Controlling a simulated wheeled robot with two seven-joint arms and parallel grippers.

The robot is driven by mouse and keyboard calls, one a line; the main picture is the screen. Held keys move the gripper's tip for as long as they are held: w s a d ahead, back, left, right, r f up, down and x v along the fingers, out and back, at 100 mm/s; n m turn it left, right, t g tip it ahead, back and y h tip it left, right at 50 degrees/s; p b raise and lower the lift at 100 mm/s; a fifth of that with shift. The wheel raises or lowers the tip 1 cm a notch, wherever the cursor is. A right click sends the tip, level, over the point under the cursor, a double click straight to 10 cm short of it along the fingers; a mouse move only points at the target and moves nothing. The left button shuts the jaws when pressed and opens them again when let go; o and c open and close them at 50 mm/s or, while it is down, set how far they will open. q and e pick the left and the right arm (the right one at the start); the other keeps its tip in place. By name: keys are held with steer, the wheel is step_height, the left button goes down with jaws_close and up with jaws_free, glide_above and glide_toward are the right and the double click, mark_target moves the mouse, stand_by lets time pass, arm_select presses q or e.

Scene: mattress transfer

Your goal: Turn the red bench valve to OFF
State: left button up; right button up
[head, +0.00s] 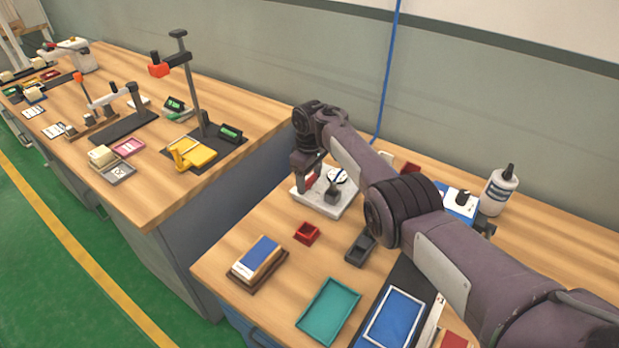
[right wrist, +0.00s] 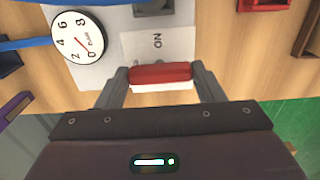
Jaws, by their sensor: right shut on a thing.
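The red valve handle (right wrist: 160,73) lies between the two fingers of my right gripper (right wrist: 161,78) in the right wrist view, and the gripper is shut on it. A white part shows just under the handle. A pale label plate with the ON mark (right wrist: 157,41), seen upside down, is beyond the handle. A round white gauge (right wrist: 77,37) is to the left. In the head view my right gripper (head: 305,183) is over the white valve base (head: 322,206), and mostly hides the valve. No OFF mark can be made out. My left gripper is not seen.
On the near bench are a small red tray (head: 306,233), a dark grey tray (head: 361,250), a teal tray (head: 329,310), a blue-topped block (head: 259,255) and a white bottle (head: 499,189). A gap separates it from the far bench (head: 150,205).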

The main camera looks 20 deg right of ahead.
mark_target(309, 180)
steer(key=shift+w, duration=0.1)
steer(key=o, duration=0.7)
step_height(309, 180, up, 8)
steer(key=shift+f+p, duration=0.1)
steer(key=shift+p, duration=0.4)
